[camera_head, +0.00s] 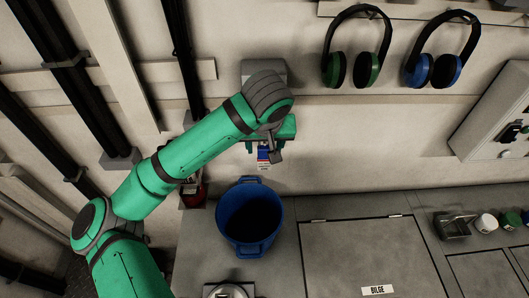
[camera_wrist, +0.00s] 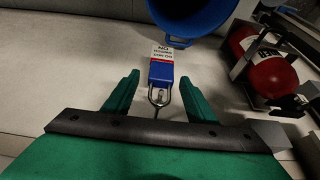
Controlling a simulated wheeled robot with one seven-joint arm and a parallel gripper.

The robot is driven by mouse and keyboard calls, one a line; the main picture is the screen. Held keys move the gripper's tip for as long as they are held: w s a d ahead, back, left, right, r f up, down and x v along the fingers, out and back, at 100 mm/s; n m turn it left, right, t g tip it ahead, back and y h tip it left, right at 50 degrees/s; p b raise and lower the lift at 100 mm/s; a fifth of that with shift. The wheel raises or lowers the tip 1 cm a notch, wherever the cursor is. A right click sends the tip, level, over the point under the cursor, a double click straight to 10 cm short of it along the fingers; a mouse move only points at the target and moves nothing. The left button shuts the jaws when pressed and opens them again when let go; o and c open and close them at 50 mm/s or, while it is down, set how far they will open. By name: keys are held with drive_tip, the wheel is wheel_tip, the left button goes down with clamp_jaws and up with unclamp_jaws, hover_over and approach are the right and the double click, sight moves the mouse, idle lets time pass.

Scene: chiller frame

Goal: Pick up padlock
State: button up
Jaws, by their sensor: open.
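The padlock (camera_wrist: 161,74) has a blue body and a metal shackle that points toward my gripper in the wrist view. A white and red printed tag lies beyond the body. A thin hook-like piece meets the shackle, but I cannot tell exactly how they join. My gripper (camera_wrist: 158,84) is open, with one green finger on each side of the padlock and visible gaps to both. In the head view the small blue padlock (camera_head: 263,154) shows just below my gripper (camera_head: 264,149), partly hidden by it.
A blue bucket (camera_head: 221,218) stands on the grey bench below the padlock. A red round object (camera_wrist: 273,77) with dark fittings is at the right in the wrist view. Green (camera_head: 375,70) and blue (camera_head: 455,76) earmuffs hang on the wall. The bench's hatch top (camera_head: 360,250) is clear.

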drive_tip(key=shift+f, duration=0.5)
drive_tip(key=c, duration=1.3)
drive_tip(key=shift+w+d+r, duration=0.1)
drive_tip(key=shift+w+r, duration=0.05)
drive_tip(key=shift+r, duration=0.15)
